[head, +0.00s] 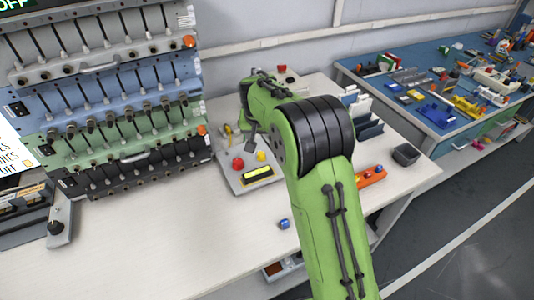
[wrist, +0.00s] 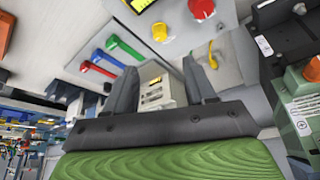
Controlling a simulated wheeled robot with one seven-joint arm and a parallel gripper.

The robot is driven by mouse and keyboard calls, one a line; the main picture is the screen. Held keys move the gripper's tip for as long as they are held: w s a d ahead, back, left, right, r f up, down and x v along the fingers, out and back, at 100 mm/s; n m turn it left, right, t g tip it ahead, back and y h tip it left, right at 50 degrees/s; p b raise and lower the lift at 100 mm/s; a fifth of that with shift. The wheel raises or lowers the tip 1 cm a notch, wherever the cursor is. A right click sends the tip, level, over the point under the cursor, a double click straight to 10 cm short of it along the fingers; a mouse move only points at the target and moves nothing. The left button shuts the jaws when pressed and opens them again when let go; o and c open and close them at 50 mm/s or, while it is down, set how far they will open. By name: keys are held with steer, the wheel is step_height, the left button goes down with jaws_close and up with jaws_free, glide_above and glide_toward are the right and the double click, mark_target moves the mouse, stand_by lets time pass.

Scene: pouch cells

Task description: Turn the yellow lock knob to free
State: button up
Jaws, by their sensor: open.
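A light panel (head: 234,184) on the table carries a red button (head: 237,163), a small yellow round knob (head: 261,156) and a yellow display (head: 257,173). The wrist view shows the yellow knob (wrist: 159,32) and the red button (wrist: 201,9) at the top. A thin yellow piece (head: 228,130) stands behind the panel; it also shows in the wrist view (wrist: 212,55). I cannot tell which yellow part is the lock knob. My gripper (wrist: 160,80) is open, with a pale box (wrist: 154,92) in view beyond its fingers. My arm partly hides the gripper in the head view.
A tall rack (head: 110,90) with rows of clips and orange knobs (head: 201,129) stands left of the panel. A small blue cube (head: 284,223) is in front.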

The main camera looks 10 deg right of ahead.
mark_target(261, 154)
steer(key=b+x, duration=0.3)
steer(key=x, duration=1)
steer(key=shift+f, duration=0.15)
jaws_close()
